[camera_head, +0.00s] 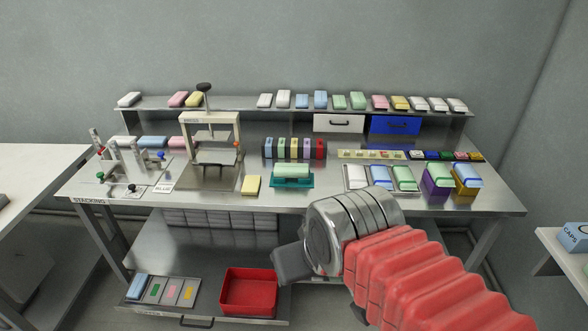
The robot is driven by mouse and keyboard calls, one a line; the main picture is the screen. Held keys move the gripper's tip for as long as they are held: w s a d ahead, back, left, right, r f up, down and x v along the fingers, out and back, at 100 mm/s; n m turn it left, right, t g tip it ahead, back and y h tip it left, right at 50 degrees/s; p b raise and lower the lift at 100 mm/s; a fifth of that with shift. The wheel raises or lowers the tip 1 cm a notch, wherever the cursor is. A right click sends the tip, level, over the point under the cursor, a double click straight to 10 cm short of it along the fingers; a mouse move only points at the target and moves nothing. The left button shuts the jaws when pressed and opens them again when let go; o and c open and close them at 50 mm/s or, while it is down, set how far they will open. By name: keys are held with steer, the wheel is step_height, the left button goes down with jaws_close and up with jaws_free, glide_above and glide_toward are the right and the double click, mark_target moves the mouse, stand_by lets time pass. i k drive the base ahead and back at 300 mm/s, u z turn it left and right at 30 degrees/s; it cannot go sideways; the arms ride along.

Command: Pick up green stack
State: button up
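Several light green stacks are in view. One green stack (292,170) lies on a teal stand (293,182) at the middle of the steel bench. Another green stack (404,178) lies in the right section of a tray (347,185), beside a white and a blue one. Two more green stacks (348,101) lie on the upper shelf. My gripper (285,266) is a dark block at the end of my red-sleeved arm, in front of the bench edge and apart from all the stacks. Its fingers are not clear, so I cannot tell its opening.
A press (210,140) and a stacking fixture (125,160) stand on the left of the bench (330,200). A yellow stack (251,185) lies left of the teal stand. Purple and brown bins (437,188) stand at right. A red bin (249,291) sits below.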

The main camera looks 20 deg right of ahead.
mark_target(281, 170)
steer(key=i, duration=1.45)
steer(key=u, duration=0.05)
